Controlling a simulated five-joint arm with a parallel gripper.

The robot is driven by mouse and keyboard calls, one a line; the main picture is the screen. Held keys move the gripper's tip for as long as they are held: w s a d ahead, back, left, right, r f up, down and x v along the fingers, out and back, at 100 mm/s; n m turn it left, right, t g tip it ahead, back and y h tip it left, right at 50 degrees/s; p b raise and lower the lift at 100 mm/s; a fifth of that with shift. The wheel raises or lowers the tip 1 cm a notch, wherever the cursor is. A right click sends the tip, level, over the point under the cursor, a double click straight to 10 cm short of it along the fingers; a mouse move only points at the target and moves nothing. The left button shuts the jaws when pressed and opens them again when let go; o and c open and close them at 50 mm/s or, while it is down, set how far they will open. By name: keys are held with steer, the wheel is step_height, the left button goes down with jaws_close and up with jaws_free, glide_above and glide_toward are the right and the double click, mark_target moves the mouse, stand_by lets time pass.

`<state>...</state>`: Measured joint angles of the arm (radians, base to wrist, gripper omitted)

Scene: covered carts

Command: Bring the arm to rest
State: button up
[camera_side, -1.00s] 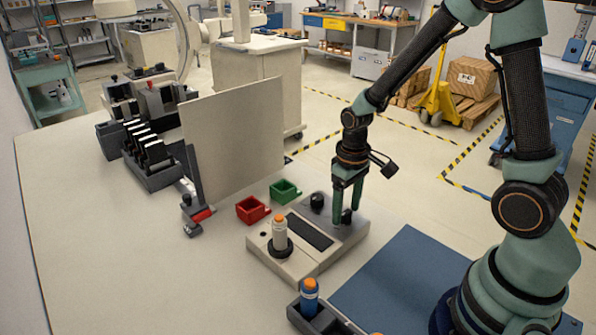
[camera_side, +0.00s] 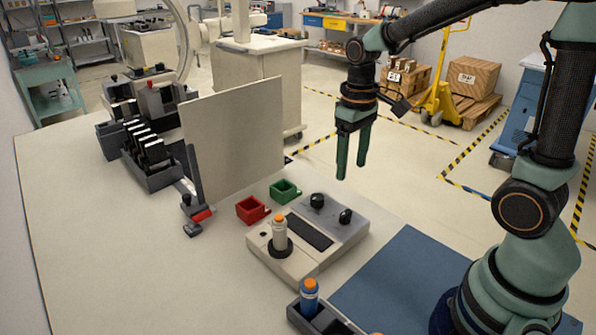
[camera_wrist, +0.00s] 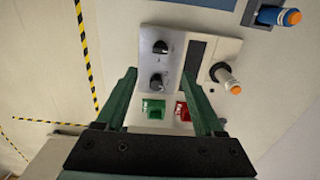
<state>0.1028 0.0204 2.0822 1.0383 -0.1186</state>
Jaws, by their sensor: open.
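My gripper (camera_side: 351,170) is open and empty, its two green fingers pointing down in the air above and behind the device's right end. In the wrist view my gripper (camera_wrist: 167,85) shows its fingers apart with nothing between the tips. The light grey device (camera_side: 345,232) with two black knobs and a dark panel stands on the table, clear of the fingers. It also shows in the wrist view (camera_wrist: 170,78). A white bottle with an orange cap (camera_side: 280,238) stands upright in the device's round black seat.
Red (camera_side: 250,209) and green (camera_side: 284,191) bins sit behind the device, near an upright grey panel (camera_side: 235,140). A blue bottle (camera_side: 309,297) stands in a dark rack at the front. A blue mat (camera_side: 400,275) lies bare. Dark racks (camera_side: 150,170) stand at the left.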

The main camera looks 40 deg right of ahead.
steer(key=s+a+r+t, duration=0.3)
steer(key=s+r+t, duration=0.2)
steer(key=r, duration=0.2)
steer(key=shift+s+a+r+t, duration=0.25)
steer(key=shift+r+t, duration=0.05)
